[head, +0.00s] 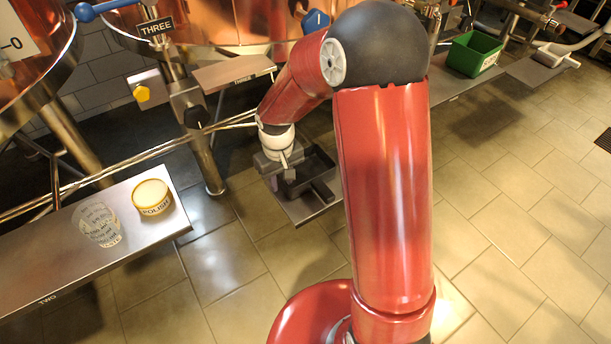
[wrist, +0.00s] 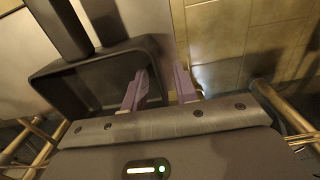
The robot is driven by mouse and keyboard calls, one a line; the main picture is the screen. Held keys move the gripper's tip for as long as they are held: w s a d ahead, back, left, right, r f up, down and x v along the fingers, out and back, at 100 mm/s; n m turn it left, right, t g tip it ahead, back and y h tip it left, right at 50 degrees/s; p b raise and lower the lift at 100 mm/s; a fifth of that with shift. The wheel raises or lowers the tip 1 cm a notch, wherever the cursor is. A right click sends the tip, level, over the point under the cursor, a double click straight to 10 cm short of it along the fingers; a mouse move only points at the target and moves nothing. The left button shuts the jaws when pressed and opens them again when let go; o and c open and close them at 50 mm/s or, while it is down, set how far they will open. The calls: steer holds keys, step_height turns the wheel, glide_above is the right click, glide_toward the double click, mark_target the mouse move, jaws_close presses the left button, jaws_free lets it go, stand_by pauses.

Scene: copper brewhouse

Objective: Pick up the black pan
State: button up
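The black pan (head: 318,164) sits on a small metal shelf below my arm in the head view, its handle pointing toward the shelf's front edge. In the wrist view the pan (wrist: 100,85) fills the left, with its thick handle at upper left. My gripper (head: 289,180) is at the pan's left side in the head view. In the wrist view my gripper (wrist: 161,75) has its two fingers apart. The left finger overlaps the pan's inside and the right finger is beyond its wall, so the wall shows between them. I cannot tell whether either finger touches it.
A metal shelf (head: 60,262) at left holds a polish tin (head: 152,197) and a clear printed glass (head: 98,224). A green bin (head: 473,54) stands on a ledge at upper right. Copper vessels, pipes and a yellow knob (head: 142,93) are behind. The tiled floor at right is clear.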

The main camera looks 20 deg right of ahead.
steer(key=shift+f, duration=0.25)
jaws_close()
steer(key=shift+r, duration=0.2)
